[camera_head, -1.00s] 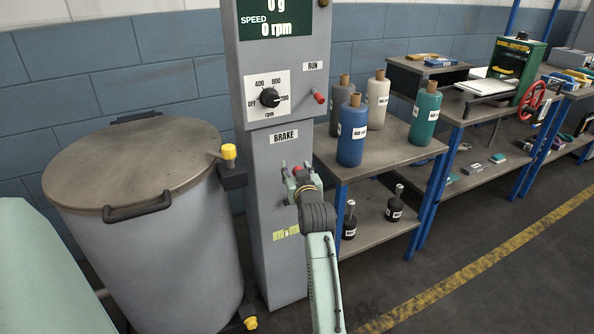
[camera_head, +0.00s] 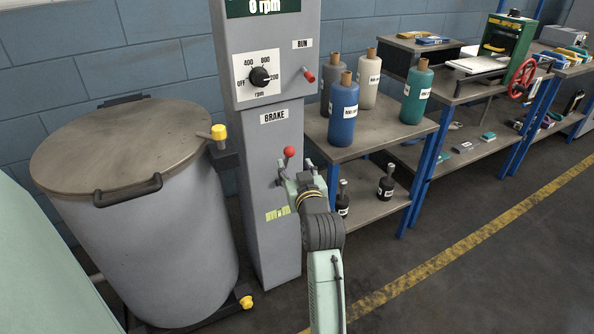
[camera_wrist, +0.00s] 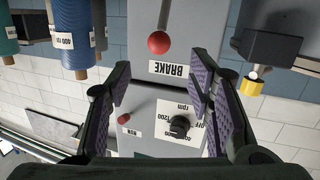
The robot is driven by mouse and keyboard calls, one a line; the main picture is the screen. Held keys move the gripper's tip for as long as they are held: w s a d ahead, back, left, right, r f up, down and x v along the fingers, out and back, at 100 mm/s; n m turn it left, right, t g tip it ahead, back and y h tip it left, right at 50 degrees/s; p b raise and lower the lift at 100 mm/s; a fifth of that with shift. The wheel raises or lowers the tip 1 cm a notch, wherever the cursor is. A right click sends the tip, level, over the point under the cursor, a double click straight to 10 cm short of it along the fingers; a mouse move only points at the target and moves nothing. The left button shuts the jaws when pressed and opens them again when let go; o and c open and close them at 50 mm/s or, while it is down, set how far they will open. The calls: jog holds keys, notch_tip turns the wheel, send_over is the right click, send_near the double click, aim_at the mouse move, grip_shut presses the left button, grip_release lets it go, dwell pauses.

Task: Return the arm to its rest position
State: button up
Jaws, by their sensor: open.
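My gripper (camera_head: 297,176) is open and empty in front of the grey control column (camera_head: 268,200), near the brake lever. In the wrist view my gripper's two fingers (camera_wrist: 160,100) stand apart, with the column's panel between them. The brake lever's red ball (camera_head: 289,152) shows just above the gripper; it also shows in the wrist view (camera_wrist: 159,43), beyond the fingers, with a gap to each. My arm (camera_head: 324,250) reaches up from the bottom of the head view and hides part of the column's right side.
A grey lidded drum (camera_head: 160,240) with a yellow-tipped handle (camera_head: 218,132) stands left. A bench (camera_head: 350,146) with several yarn cones, including a blue cone (camera_head: 342,115), stands close right of the arm. The speed dial (camera_head: 260,76) and red run knob (camera_head: 309,75) sit above. Floor at lower right is clear.

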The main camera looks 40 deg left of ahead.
jog(key=shift+s+d+r, duration=0.1)
jog(key=shift+s+d, duration=0.25)
jog(key=shift+d, duration=0.1)
dwell(0.3)
